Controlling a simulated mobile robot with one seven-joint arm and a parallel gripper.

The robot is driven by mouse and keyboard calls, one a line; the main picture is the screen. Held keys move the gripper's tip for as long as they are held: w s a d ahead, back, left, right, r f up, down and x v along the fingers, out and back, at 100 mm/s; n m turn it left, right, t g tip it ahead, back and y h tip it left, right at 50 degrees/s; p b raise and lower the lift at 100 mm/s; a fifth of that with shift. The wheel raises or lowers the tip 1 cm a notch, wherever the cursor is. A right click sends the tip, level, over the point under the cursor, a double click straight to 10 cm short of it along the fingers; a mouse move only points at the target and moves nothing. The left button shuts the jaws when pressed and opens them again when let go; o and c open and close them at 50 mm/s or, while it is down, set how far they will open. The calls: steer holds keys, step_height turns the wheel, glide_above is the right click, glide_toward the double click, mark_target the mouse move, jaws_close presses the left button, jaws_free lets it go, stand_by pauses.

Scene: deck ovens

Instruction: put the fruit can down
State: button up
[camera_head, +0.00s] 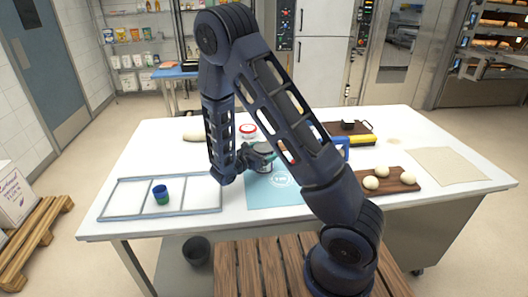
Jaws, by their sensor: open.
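My gripper (266,151) is open at the middle of the white table, above the back left part of the light blue mat (262,196). A small can (264,168), likely the fruit can, shows just under the gripper and seems to stand upright on the mat. The gripper covers its upper part, so its label and any contact with the fingers cannot be made out. My arm hides the right part of the mat.
A red-lidded jar (248,130) is behind the gripper. Dough balls lie on a wooden board (402,186) at right. A beige sheet (447,164) lies far right. The front left table edge is clear.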

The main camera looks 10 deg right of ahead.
steer(key=v, duration=1.2)
steer(key=shift+r, duration=0.1)
steer(key=s+d+r+m+g+y, duration=0.2)
steer(key=s+d+r+m+g, duration=0.1)
steer(key=d+r+m+g, duration=0.5)
steer(key=s+d+r+m+g+y, duration=0.3)
steer(key=d+r+m, duration=0.15)
steer(key=d, duration=0.55)
steer(key=s+d+r+m+t+y, duration=0.5)
steer(key=s+r+m+y, duration=0.4)
steer(key=s+r+m, duration=0.2)
steer(key=shift+s+d+r+m+y, duration=0.3)
steer(key=shift+d+r+m, duration=0.15)
steer(key=shift+d+m, duration=0.35)
